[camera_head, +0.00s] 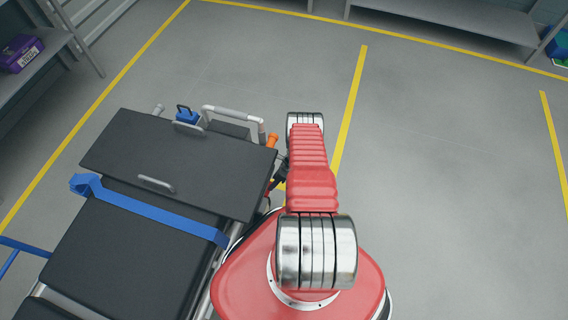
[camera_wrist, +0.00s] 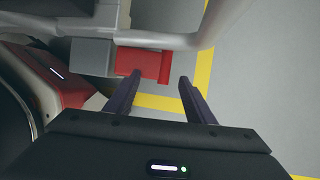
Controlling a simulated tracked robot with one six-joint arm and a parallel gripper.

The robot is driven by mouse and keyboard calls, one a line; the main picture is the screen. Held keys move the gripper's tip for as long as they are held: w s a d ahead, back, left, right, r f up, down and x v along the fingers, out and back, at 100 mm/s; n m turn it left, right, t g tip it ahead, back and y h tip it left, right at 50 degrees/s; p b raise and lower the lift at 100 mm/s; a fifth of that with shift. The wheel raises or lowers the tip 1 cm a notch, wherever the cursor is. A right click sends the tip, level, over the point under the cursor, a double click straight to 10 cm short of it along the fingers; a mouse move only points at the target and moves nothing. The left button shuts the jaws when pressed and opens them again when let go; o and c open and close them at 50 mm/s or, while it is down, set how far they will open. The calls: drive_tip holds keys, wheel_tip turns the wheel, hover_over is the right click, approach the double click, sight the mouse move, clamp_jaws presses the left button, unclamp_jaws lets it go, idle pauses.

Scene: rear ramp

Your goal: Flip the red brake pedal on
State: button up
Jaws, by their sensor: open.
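The red brake pedal (camera_wrist: 143,65) shows in the wrist view as a flat red block beside a grey block (camera_wrist: 92,57), under a pale metal tube. My gripper (camera_wrist: 160,77) is open, with its two dark fingers apart and nothing between them. The pedal lies just beyond the fingertips, more toward the left finger, whose tip overlaps the pedal's lower edge in the picture. I cannot tell whether they touch. In the head view, my red arm reaches forward along the right side of a stretcher (camera_head: 120,250); the pedal cannot be made out there.
The stretcher has black pads, a blue strap (camera_head: 150,207) and a pale rail (camera_head: 235,112) at its far end. A shelf with a purple box (camera_head: 20,53) stands at the far left. The grey floor (camera_head: 450,180) with yellow lines is clear to the right.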

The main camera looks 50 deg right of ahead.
drive_tip(key=w+d+v, duration=0.1)
drive_tip(key=w+v, duration=0.1)
drive_tip(key=v, duration=1.1)
drive_tip(key=shift+d, duration=0.3)
